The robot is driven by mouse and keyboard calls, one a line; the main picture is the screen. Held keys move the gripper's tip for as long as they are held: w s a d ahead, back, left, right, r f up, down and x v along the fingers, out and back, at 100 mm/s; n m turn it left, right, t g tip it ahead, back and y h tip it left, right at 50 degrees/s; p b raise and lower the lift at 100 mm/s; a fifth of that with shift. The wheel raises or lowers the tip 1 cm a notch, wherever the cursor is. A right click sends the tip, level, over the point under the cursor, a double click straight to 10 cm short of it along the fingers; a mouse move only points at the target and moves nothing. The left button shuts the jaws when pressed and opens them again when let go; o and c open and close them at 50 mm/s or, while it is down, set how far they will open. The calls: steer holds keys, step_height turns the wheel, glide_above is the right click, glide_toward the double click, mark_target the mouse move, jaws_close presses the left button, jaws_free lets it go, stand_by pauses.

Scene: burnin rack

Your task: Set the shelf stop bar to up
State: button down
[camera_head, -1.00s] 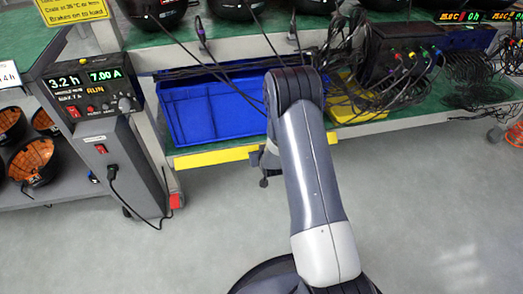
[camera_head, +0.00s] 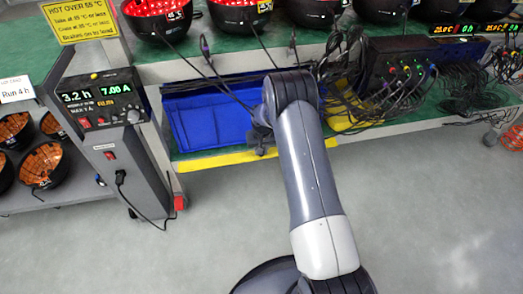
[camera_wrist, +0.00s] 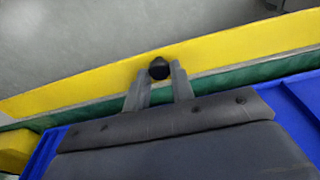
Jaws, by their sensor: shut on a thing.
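The shelf stop bar is a yellow strip (camera_head: 218,160) along the front edge of the lower green shelf, low at the middle in the head view. It also crosses the wrist view (camera_wrist: 225,45) at a slant, with a round black knob (camera_wrist: 159,68) on it. My gripper (camera_wrist: 160,75) has its two fingers closed on either side of the knob. In the head view my gripper (camera_head: 259,138) shows only as a dark piece beside my arm at the bar. My arm hides part of the bar there.
A blue bin (camera_head: 210,122) sits on the shelf just behind the bar. Cables hang in front of it. A grey power unit (camera_head: 110,120) stands at the left. A black box with cables (camera_head: 400,75) is at the right. The floor in front is clear.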

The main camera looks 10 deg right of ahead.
steer(key=shift+w+r+g, duration=0.1)
steer(key=shift+w+g, duration=0.15)
steer(key=shift+g, duration=0.25)
steer(key=c, duration=1.2)
jaws_free()
steer(key=shift+c, duration=0.2)
step_height(320, 180, up, 11)
steer(key=p, duration=0.2)
steer(key=shift+s+p, duration=0.3)
steer(key=shift+p, duration=0.05)
steer(key=shift+o, duration=0.2)
